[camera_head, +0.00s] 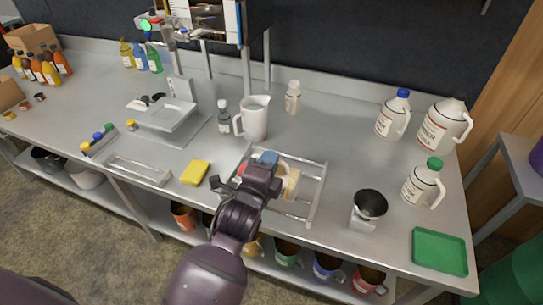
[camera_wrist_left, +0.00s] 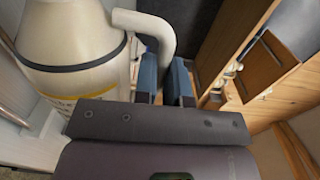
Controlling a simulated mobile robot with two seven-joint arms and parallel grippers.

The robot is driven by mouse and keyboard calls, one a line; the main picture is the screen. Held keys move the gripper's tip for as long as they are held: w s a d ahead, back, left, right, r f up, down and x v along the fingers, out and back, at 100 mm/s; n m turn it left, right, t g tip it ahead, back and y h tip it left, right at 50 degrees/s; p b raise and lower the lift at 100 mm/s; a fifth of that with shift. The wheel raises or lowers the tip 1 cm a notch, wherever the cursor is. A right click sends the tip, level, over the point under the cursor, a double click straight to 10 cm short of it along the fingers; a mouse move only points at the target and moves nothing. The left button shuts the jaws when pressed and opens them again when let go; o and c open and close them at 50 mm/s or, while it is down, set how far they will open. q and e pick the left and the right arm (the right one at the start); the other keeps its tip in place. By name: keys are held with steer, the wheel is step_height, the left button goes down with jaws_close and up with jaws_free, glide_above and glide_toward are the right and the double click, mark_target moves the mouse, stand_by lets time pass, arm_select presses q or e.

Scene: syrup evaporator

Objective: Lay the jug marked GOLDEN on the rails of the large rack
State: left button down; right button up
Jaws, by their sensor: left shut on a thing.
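My left gripper (camera_head: 268,172) is over the metal rack (camera_head: 319,192) at the middle front of the bench. It is shut on the handle of a cream jug (camera_head: 291,185), most of which my gripper and wrist hide in the head view. In the left wrist view, the jug (camera_wrist_left: 70,45) shows at the left with a dark band and a yellow-edged label, and its curved handle runs to the blue fingers (camera_wrist_left: 165,80). I cannot read its marking. I cannot tell whether the jug touches the rails. My right gripper is not in view.

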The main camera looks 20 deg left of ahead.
arm_select(q)
step_height(320, 180, down, 2)
steer(key=shift+f+b, duration=0.2)
steer(key=shift+b, duration=0.65)
steer(key=shift+f, duration=0.95)
steer(key=shift+f+b, duration=0.4)
steer(key=shift+f, duration=0.05)
